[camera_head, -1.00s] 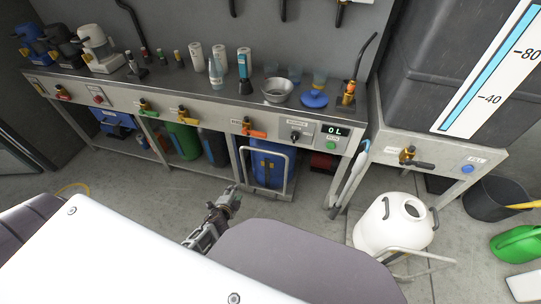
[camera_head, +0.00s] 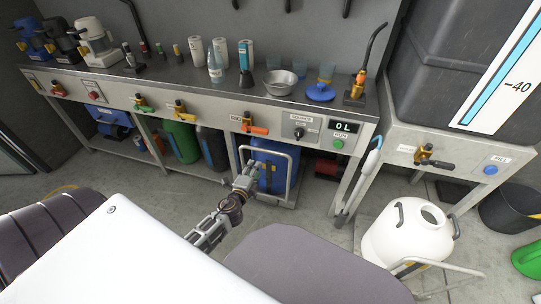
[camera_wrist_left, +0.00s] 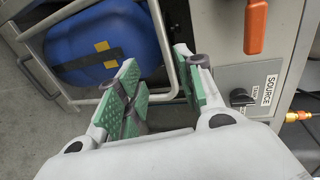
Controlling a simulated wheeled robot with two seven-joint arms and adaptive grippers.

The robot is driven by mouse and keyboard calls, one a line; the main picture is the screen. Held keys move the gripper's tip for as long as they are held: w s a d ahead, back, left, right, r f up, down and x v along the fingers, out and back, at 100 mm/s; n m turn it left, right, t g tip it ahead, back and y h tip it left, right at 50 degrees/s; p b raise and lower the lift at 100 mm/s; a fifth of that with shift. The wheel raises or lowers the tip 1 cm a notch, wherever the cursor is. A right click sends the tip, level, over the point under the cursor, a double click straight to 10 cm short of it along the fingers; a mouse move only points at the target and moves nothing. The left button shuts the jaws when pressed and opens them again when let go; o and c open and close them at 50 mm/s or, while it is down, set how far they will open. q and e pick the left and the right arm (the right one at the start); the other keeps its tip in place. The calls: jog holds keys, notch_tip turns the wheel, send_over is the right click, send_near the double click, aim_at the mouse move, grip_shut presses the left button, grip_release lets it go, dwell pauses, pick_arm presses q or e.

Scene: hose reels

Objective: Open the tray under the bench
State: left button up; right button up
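The tray (camera_head: 284,202) is a low grey platform under the bench, with a tall metal loop handle (camera_head: 291,172) at its front. A blue container (camera_head: 268,158) stands on it behind the handle. My left gripper (camera_head: 247,174) is at the left part of the handle. In the left wrist view the left gripper (camera_wrist_left: 157,58) has its two green-padded fingers apart. The metal handle bar (camera_wrist_left: 163,38) runs through the space between them, and the blue container (camera_wrist_left: 100,45) is just behind. I cannot tell whether a finger touches the bar. My right gripper is not in view.
The bench (camera_head: 200,98) above carries bottles, a metal bowl (camera_head: 279,82) and several valves along its front. A white tank (camera_head: 405,235) stands on the floor at right. A grey hose wand (camera_head: 361,180) hangs beside the bench leg.

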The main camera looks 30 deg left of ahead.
pick_arm(q)
jog(key=shift+w+d+r, duration=0.15)
jog(key=shift+w+r, duration=0.05)
jog(key=shift+r, duration=0.1)
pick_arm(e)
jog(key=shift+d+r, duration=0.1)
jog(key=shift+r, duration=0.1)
pick_arm(q)
jog(key=shift+w, duration=0.15)
send_near(265, 150)
jog(key=shift+w+f, duration=0.6)
jog(key=shift+w, duration=0.05)
jog(key=b+x, duration=0.2)
jog(key=x, duration=0.6)
jog(key=shift+w+a+b, duration=0.3)
jog(key=shift+w, duration=0.05)
jog(key=shift+w+f, duration=0.1)
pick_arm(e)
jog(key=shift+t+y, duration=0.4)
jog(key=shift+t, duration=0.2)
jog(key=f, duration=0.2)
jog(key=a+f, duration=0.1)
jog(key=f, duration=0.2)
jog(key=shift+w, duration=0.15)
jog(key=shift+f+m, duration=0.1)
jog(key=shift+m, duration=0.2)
